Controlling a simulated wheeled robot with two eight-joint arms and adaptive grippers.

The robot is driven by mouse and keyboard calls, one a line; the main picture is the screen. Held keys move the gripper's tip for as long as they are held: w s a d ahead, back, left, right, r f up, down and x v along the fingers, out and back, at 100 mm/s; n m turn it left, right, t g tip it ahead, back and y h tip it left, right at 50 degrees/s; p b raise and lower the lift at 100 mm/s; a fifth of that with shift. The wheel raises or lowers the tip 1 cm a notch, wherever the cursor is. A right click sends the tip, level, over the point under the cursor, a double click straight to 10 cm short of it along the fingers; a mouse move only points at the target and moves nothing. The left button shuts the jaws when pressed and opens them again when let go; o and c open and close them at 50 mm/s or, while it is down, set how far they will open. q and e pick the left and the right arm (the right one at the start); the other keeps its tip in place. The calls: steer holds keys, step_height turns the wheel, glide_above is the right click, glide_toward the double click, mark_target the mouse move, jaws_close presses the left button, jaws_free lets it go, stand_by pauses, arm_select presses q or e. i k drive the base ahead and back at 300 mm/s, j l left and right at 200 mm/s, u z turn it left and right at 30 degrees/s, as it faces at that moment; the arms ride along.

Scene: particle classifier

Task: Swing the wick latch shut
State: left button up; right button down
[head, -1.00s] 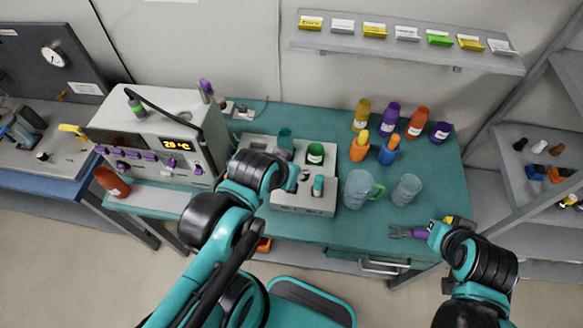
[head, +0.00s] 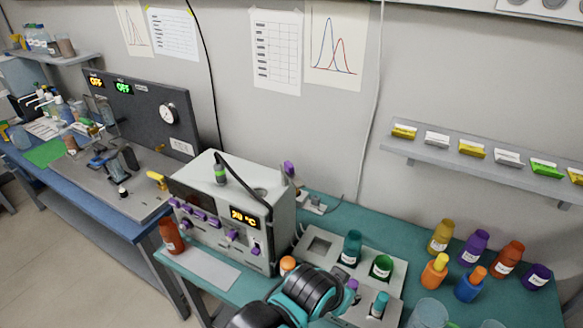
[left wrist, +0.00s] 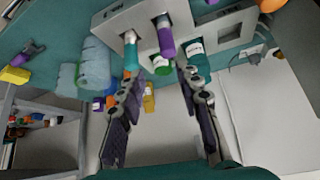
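I cannot tell which part is the wick latch. A small yellow lever (head: 157,180) stands at the right end of a grey plate on the blue bench, below the dark gauge panel (head: 150,108). A black and grey device (head: 122,158) sits on that plate. My left arm is at the bottom of the head view, over the front of the teal bench, with its fingers hidden there. In the left wrist view my left gripper (left wrist: 158,75) is open and empty, facing the grey rack (left wrist: 140,22) with its jars and vials. My right gripper is out of view.
A white instrument box (head: 225,205) with a 20 °C display stands between the left bench and the grey rack (head: 335,247). An orange-brown bottle (head: 171,236) stands beside the box. Several coloured bottles (head: 440,237) and glassware stand on the right of the teal bench.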

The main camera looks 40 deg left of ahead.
mark_target(287, 166)
steer(key=u, duration=1.45)
